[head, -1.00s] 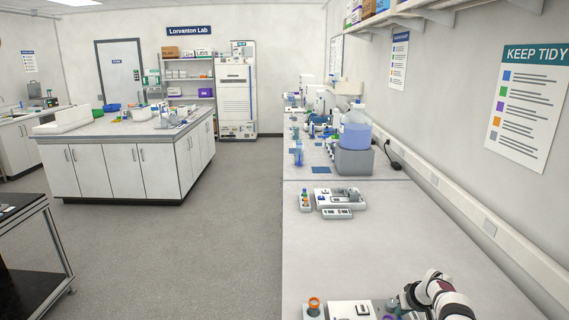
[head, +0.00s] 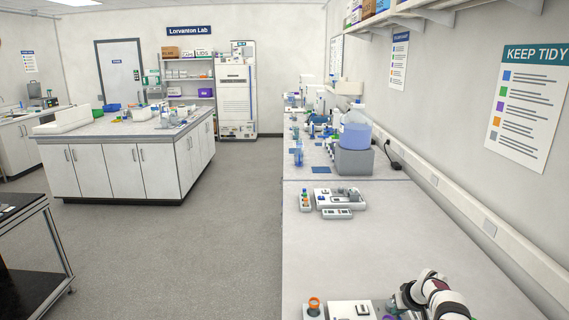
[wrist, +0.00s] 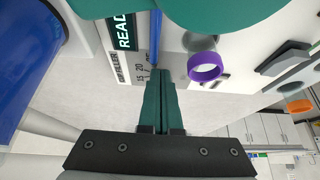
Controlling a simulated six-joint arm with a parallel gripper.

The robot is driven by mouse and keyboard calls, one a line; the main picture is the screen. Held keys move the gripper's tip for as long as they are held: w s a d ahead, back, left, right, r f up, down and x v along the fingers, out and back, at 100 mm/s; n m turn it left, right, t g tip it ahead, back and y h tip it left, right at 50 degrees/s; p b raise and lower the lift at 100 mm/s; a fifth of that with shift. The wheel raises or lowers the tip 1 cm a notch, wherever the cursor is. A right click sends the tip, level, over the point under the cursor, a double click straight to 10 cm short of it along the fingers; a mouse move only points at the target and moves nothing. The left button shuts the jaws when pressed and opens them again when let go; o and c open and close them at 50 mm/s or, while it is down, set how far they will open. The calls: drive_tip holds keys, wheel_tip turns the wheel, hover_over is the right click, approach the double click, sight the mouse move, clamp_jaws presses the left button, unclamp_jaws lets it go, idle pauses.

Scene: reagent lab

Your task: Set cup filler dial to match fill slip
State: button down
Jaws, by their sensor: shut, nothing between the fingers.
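In the wrist view, my gripper (wrist: 160,75) has its two green fingers together, with nothing seen between them. Its tips are over a pale panel (wrist: 175,50) with a printed scale; "FILLER" and numbers such as 15 and 20 can be read sideways. A thin blue bar (wrist: 156,35) runs up from the fingertips; I cannot tell whether it is the dial's pointer or whether the fingers touch it. A dark "READ" label (wrist: 123,27) is beside it. The dial cannot be clearly made out. I cannot identify the fill slip.
A purple ring (wrist: 205,66) and an orange ring (wrist: 298,106) are right of the fingers. A large blue cylinder (wrist: 28,60) is at left. In the head view, the bench (head: 370,255) is clear between the near equipment and a small grey device (head: 340,198).

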drive_tip(key=shift+a, duration=0.6)
drive_tip(key=shift+w+a, duration=0.1)
drive_tip(key=shift+a, duration=0.05)
drive_tip(key=shift+s+a, duration=0.1)
drive_tip(key=shift+s, duration=0.25)
drive_tip(key=shift+d+r, duration=1.4)
drive_tip(key=shift+r, duration=2)
wheel_tip(320, 180, down, 7)
drive_tip(key=shift+w+r, duration=0.1)
